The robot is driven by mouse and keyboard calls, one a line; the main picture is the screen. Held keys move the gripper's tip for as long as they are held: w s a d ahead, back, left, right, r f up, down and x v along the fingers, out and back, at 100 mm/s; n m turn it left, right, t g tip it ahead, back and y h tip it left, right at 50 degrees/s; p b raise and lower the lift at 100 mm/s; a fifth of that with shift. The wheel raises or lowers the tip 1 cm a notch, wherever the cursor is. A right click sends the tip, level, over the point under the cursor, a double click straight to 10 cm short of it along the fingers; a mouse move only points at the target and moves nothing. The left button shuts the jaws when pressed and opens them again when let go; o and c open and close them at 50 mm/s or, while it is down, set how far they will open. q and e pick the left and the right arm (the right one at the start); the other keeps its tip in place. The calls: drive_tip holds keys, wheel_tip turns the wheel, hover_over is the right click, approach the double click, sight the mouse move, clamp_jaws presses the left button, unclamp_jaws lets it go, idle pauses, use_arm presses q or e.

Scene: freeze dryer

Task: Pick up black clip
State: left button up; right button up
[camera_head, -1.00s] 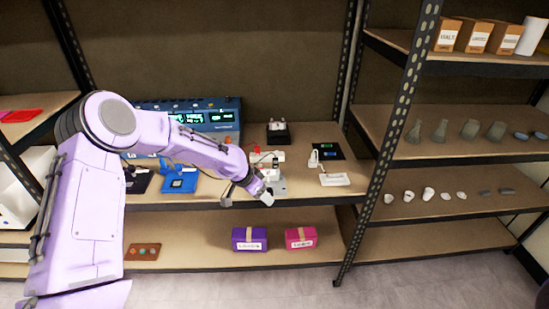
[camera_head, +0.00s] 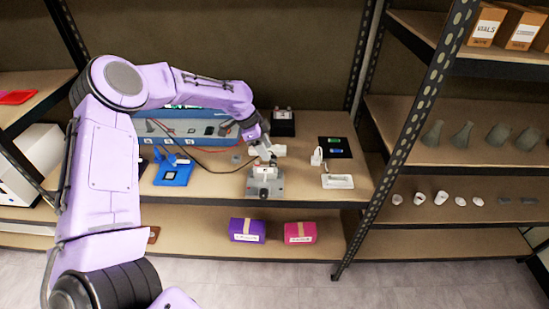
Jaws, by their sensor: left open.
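My left arm reaches in from the left, and my left gripper (camera_head: 262,148) is open above the middle shelf, just over a small grey and white device (camera_head: 265,181). A thin dark cable (camera_head: 195,149) runs across the shelf towards the gripper. I cannot make out a black clip for certain; small dark and red parts show near the cable beside the blue instrument (camera_head: 190,129), and the gripper hides part of that area. My right gripper is not in view.
A blue stand (camera_head: 174,170) stands left of the device. A black box (camera_head: 282,123), a black mat (camera_head: 335,147) and a white tray (camera_head: 337,181) lie to the right. Purple (camera_head: 247,230) and pink (camera_head: 300,232) boxes sit on the lower shelf. A metal upright (camera_head: 408,125) bounds the right.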

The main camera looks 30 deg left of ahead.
sight(273, 156)
use_arm(q)
drive_tip(key=w+f, duration=0.1)
drive_tip(key=f, duration=0.1)
drive_tip(key=w+d+f+p, duration=0.1)
drive_tip(key=f, duration=0.1)
drive_tip(key=w+f, duration=0.1)
drive_tip(key=shift+w+d+f+p, duration=0.1)
drive_tip(key=shift+d+f+p, duration=0.15)
drive_tip(key=shift+f+p, duration=0.15)
drive_tip(key=shift+s+r, duration=0.2)
drive_tip(key=shift+s, duration=0.2)
drive_tip(key=shift+c, duration=0.7)
drive_tip(key=c, duration=0.5)
drive_tip(key=shift+w+f, duration=0.1)
clamp_jaws()
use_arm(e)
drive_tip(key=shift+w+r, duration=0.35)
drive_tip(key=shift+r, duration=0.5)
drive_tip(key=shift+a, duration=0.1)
